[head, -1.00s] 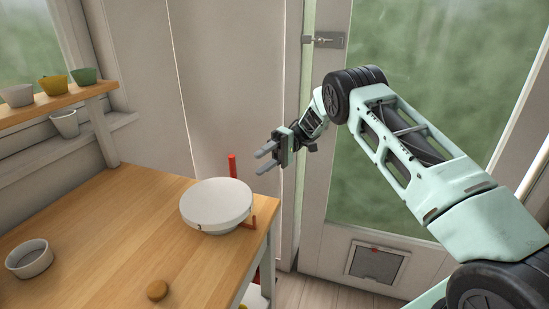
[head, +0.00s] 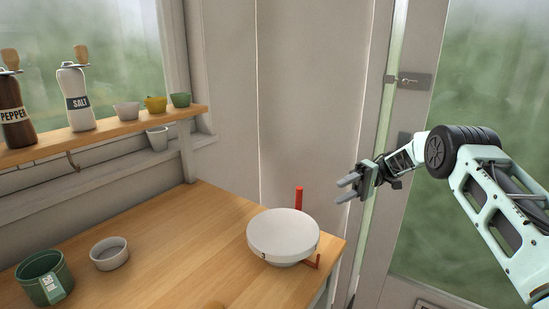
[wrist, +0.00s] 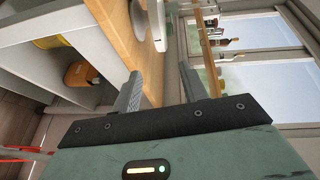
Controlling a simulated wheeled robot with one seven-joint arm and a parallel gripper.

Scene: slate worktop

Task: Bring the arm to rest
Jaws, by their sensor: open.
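My gripper (head: 346,191) is open and empty in the head view. It is in the air to the right of the wooden worktop, above and to the right of a round white-topped item (head: 283,233). My arm reaches in from the right edge. In the wrist view, the two fingers of my gripper (wrist: 160,88) stand apart with nothing between them. The worktop's edge (wrist: 122,42) shows behind them.
A green pot (head: 43,279) and a small bowl (head: 109,254) stand on the worktop (head: 185,245) at left. Salt (head: 77,98) and pepper (head: 15,112) mills and small cups line the shelf (head: 110,136). A red post (head: 299,198) rises behind the white item. A glazed door is at right.

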